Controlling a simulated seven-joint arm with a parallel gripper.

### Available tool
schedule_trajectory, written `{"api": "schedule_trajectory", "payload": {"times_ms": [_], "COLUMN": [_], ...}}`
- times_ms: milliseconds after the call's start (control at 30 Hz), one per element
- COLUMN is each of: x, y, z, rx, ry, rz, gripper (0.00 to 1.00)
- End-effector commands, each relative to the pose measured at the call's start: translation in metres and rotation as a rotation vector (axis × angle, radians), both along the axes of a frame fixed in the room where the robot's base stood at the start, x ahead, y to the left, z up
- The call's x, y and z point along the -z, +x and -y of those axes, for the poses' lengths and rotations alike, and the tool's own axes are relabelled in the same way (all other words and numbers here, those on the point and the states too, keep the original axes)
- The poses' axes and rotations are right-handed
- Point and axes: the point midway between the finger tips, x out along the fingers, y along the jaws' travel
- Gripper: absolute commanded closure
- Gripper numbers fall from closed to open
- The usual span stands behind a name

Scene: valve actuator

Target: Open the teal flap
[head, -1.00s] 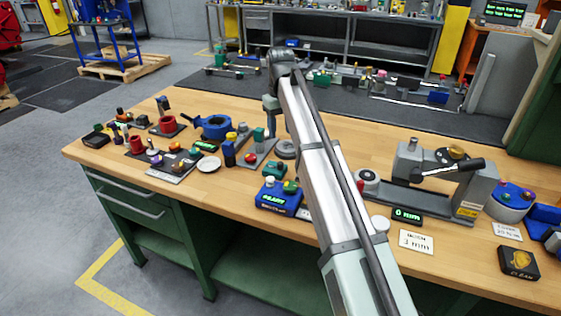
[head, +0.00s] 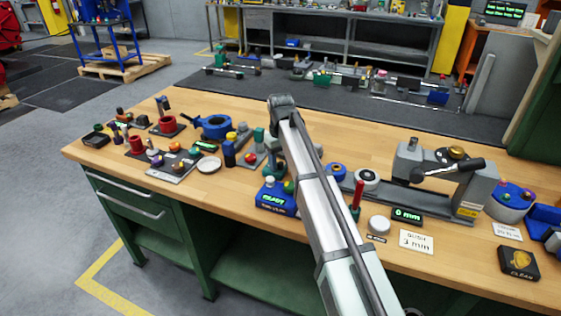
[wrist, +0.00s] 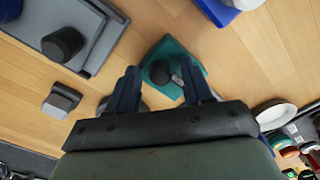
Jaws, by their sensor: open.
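In the wrist view a teal plate-like piece (wrist: 184,52), which I take for the teal flap, lies below my gripper with a dark round knob (wrist: 160,71) on it. My gripper (wrist: 160,66) is open, its two dark blue fingers on either side of the knob in the picture. I cannot tell how high the fingers are above it. In the head view my gripper is low over the bench, behind the blue box reading READY (head: 277,198), and my arm hides much of that spot.
A grey plate with a black knob (wrist: 62,43) and a small grey block (wrist: 60,101) lie beside the teal piece. A red-handled lever (head: 356,196) and a grey vise-like fixture (head: 430,185) stand right of my arm. Bare wood (head: 330,125) lies behind.

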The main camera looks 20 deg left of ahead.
Motion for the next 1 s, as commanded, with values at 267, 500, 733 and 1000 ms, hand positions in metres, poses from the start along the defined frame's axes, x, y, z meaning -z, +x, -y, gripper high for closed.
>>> {"api": "schedule_trajectory", "payload": {"times_ms": [267, 500, 733, 1000], "x": [0.0007, 0.0005, 0.0004, 0.0004], "y": [0.0, 0.0, 0.0, 0.0], "z": [0.0, 0.0, 0.0, 0.0], "rx": [0.0, 0.0, 0.0, 0.0], "ry": [0.0, 0.0, 0.0, 0.0], "rz": [0.0, 0.0, 0.0, 0.0], "gripper": [0.5, 0.73, 0.95, 1.0]}}
